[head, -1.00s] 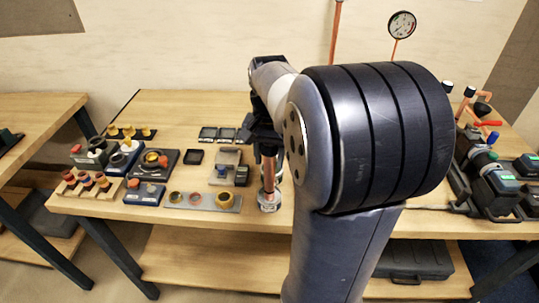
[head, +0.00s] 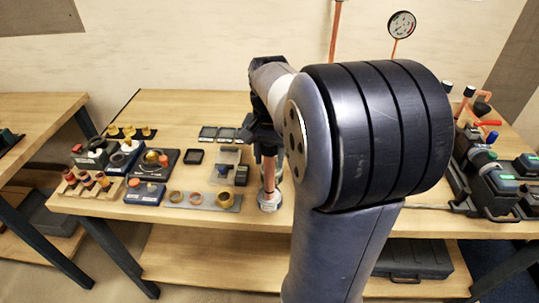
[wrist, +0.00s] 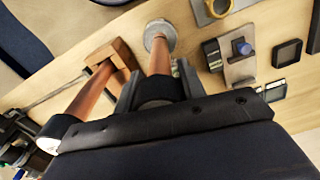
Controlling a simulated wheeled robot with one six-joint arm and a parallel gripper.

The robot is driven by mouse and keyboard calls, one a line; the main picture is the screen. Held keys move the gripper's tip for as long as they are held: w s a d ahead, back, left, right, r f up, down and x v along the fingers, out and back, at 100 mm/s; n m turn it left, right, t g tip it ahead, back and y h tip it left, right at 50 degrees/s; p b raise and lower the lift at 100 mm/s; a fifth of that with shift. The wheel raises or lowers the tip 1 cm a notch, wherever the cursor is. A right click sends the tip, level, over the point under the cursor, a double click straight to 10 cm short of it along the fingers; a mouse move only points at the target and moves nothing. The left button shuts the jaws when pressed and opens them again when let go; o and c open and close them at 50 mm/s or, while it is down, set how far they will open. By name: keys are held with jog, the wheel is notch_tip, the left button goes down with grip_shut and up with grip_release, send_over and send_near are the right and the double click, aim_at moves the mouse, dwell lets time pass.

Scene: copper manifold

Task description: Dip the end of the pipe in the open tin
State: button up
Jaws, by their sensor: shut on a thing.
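My gripper (wrist: 160,90) is shut on a copper pipe (wrist: 159,60), which extends away from the jaws in the wrist view. In the head view the pipe (head: 268,170) hangs roughly upright below my gripper (head: 266,140), partly hidden by my arm. The open tin (head: 270,205) is a small pale round can near the table's front edge. In the wrist view the tin's grey rim (wrist: 172,43) surrounds the pipe's far end. The end appears at or inside the mouth; how deep it sits is unclear.
A second copper pipe (wrist: 88,98) with a wooden block (wrist: 110,53) lies beside it in the wrist view. A grey plate (head: 205,207) with several rings lies left of the tin. Black machines (head: 497,188) stand right. A vertical pipe (head: 334,35) rises at the back.

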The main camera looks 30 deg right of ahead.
notch_tip(320, 180, up, 7)
jog(key=p, duration=0.6)
jog(key=shift+p, duration=0.3)
dwell(0.6)
